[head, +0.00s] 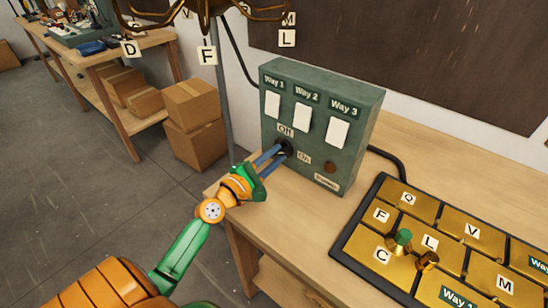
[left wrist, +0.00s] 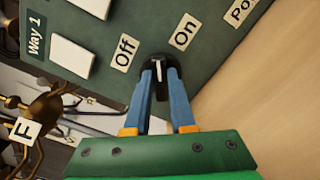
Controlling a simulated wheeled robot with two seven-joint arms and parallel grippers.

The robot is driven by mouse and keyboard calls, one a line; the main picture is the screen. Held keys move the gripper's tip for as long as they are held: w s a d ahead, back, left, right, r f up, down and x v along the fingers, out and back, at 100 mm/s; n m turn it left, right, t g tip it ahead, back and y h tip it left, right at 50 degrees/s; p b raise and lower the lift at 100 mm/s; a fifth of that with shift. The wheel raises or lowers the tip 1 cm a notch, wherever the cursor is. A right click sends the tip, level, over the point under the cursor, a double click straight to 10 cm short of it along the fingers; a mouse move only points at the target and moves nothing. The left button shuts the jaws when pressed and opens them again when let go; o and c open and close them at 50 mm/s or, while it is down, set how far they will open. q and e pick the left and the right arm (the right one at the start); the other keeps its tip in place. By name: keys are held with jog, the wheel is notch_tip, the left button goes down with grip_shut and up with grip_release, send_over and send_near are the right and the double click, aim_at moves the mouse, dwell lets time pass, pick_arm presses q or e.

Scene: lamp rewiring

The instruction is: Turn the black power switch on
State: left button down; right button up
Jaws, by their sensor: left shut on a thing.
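The black power switch (left wrist: 157,62) is a round knob with a white mark on the front of the green control box (head: 352,100). The "Off" label (left wrist: 125,49) and "On" label (left wrist: 184,31) are beside it in the left wrist view. The white mark lies between my fingers, and I cannot tell which label it points to. My left gripper (head: 277,153) reaches the knob from the front, its two blue fingers shut on it from both sides. In the head view the fingers hide most of the knob (head: 285,147). My right gripper is not in view.
The box has white rocker plates marked Way 1, Way 2 and Way 3. A brown round part (head: 330,168) sits near the "Power" label. A dark-rimmed tray (head: 349,240) with brass lettered compartments lies to the right. A brass lamp (head: 200,10) hangs above. Boxes (head: 193,105) stand behind.

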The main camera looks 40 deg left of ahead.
pick_arm(q)
jog(key=m, duration=0.4)
jog(key=shift+b, duration=0.35)
jog(key=shift+m, duration=1.3)
jog(key=c, duration=0.8)
grip_release()
jog(key=shift+w, duration=0.1)
jog(key=shift+o, duration=0.2)
jog(key=shift+f, duration=0.15)
jog(key=s, duration=0.2)
jog(key=s+b, duration=0.1)
jog(key=s, duration=0.1)
jog(key=s+b, duration=0.1)
jog(key=s, duration=0.1)
jog(key=shift+s+a+f, duration=0.15)
jog(key=shift+s+a, duration=0.15)
jog(key=shift+s, duration=0.25)
